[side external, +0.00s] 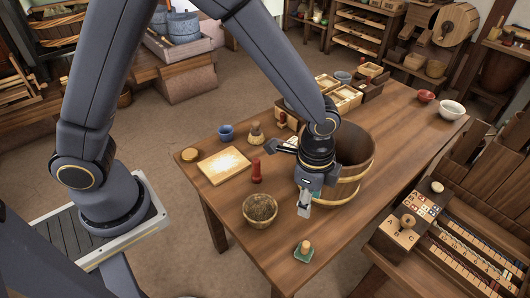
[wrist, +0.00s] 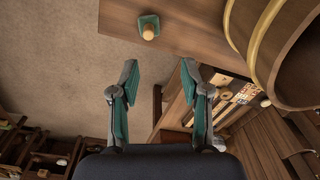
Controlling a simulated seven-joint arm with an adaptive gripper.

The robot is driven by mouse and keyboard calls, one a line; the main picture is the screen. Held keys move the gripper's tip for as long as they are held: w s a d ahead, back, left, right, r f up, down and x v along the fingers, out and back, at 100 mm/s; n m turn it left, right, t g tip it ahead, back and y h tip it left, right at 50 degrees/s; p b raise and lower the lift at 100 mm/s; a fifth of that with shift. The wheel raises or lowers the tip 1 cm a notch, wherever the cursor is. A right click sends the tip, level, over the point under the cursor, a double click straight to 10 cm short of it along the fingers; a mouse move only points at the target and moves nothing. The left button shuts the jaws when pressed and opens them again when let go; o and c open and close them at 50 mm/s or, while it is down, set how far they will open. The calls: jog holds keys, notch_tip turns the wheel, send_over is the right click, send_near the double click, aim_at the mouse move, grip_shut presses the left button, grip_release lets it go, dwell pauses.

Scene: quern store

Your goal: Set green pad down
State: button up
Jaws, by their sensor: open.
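The green pad (side external: 303,257) is a small square with a light wooden knob on top. It rests upright on the wooden table (side external: 345,222), close to the front edge. In the wrist view the pad (wrist: 153,19) shows near the top, close to the table edge. My gripper (side external: 304,210) is above the table, behind the pad in the side view and apart from it. In the wrist view its two teal-padded fingers (wrist: 159,70) are spread with nothing between them.
A large wooden tub (side external: 355,165) stands right behind my gripper. A brown bowl (side external: 260,209), a red bottle-like piece (side external: 256,172) and a light board (side external: 224,165) are to the left. A rack with tiles (side external: 425,210) is at the right, beyond the table edge.

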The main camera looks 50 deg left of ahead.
jog(key=a+r+n+t, duration=0.2)
jog(key=a+r+n, duration=0.2)
jog(key=a+r, duration=0.45)
jog(key=s+a+r+n+t, duration=0.3)
jog(key=s+a+r+n, duration=0.6)
jog(key=s+a+r, duration=0.2)
jog(key=shift+s+a+r+n, duration=0.4)
jog(key=shift+s+r, duration=0.35)
jog(key=shift+s, duration=0.25)
